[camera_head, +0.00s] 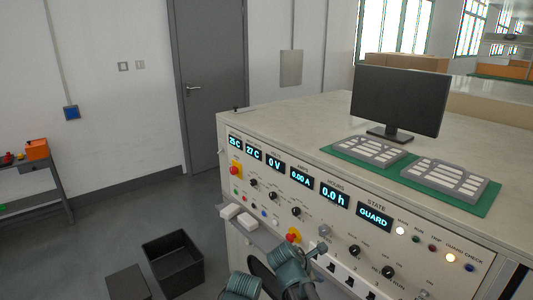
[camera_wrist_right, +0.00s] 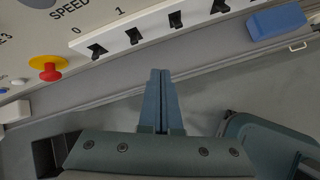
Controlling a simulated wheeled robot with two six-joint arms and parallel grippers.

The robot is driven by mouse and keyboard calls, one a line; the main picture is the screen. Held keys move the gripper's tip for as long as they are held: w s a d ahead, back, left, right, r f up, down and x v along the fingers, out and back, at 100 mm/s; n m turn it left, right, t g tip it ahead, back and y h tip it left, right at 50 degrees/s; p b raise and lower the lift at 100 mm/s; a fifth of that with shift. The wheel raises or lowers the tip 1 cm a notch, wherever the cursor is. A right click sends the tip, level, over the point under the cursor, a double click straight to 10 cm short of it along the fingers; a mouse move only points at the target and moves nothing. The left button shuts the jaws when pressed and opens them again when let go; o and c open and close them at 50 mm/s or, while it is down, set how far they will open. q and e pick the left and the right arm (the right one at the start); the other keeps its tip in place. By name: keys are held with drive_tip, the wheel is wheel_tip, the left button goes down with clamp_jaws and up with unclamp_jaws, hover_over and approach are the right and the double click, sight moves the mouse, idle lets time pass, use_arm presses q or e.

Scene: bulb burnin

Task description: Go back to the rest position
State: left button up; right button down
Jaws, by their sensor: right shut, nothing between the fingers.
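My right gripper (camera_head: 319,248) shows at the bottom middle of the head view, in front of the lower part of the control panel (camera_head: 300,200). In the right wrist view its two blue-grey fingers (camera_wrist_right: 160,74) are together with nothing between them. They point toward a white strip with several dark switch slots (camera_wrist_right: 135,36), and I see no clear contact. Dark teal links of my own arm fill the bottom of the head view. I cannot make out my left gripper.
The panel has a red knob on yellow (camera_wrist_right: 50,72), lit displays and several dials. A monitor (camera_head: 400,102) and trays on a green mat (camera_head: 345,154) are on top. Black bins (camera_head: 172,262) stand on the floor at left. A blue block (camera_wrist_right: 276,22) is near the switches.

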drive_tip(key=s+f+m+g+y, duration=0.25)
drive_tip(key=s+m, duration=0.35)
drive_tip(key=m, duration=0.4)
drive_tip(key=s+f+m+g+y, duration=0.15)
drive_tip(key=s+m+y, duration=0.3)
drive_tip(key=m, duration=0.65)
drive_tip(key=s+a+r+n+h+p, duration=0.1)
drive_tip(key=s+a+r+n+p, duration=0.3)
drive_tip(key=a, duration=0.7)
wheel_tip(320, 180, up, 2)
drive_tip(key=s+p, duration=0.2)
drive_tip(key=p, duration=0.1)
drive_tip(key=shift+s+a+r+g+h, duration=0.15)
drive_tip(key=shift+s+r+g+h, duration=0.05)
drive_tip(key=shift+s+g+h, duration=0.1)
